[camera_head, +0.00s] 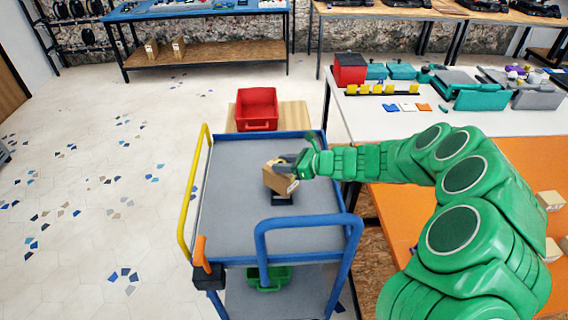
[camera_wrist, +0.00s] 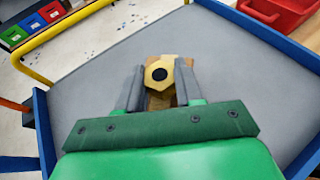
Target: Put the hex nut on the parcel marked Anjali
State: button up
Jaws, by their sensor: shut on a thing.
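The hex nut (camera_wrist: 160,63) is yellow-gold with a dark round hole. In the wrist view it sits between the two grey fingers of my gripper (camera_wrist: 159,84), which is shut on it. A brown cardboard parcel (camera_head: 279,180) is directly below the nut on the grey cart top; it also shows behind the nut in the wrist view (camera_wrist: 160,101). In the head view my gripper (camera_head: 288,162) is at the parcel's top. I cannot tell whether the nut touches the parcel. A pale label shows on the parcel's side, but its name is too small to read.
The cart (camera_head: 235,190) has blue rails and a yellow side bar; its top is mostly clear. A small dark patch lies below the parcel. A red bin (camera_head: 257,108) stands beyond the cart. A white table (camera_head: 450,122) with teal and grey items is at right. Small boxes (camera_head: 549,201) sit on the orange surface.

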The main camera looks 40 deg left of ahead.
jog(key=shift+f, duration=0.2)
jog(key=o, duration=1)
jog(key=shift+r, duration=0.15)
jog(key=shift+d+r, duration=0.1)
jog(key=v, duration=1.1)
jog(key=shift+d+r, duration=0.25)
jog(key=shift+d, duration=0.1)
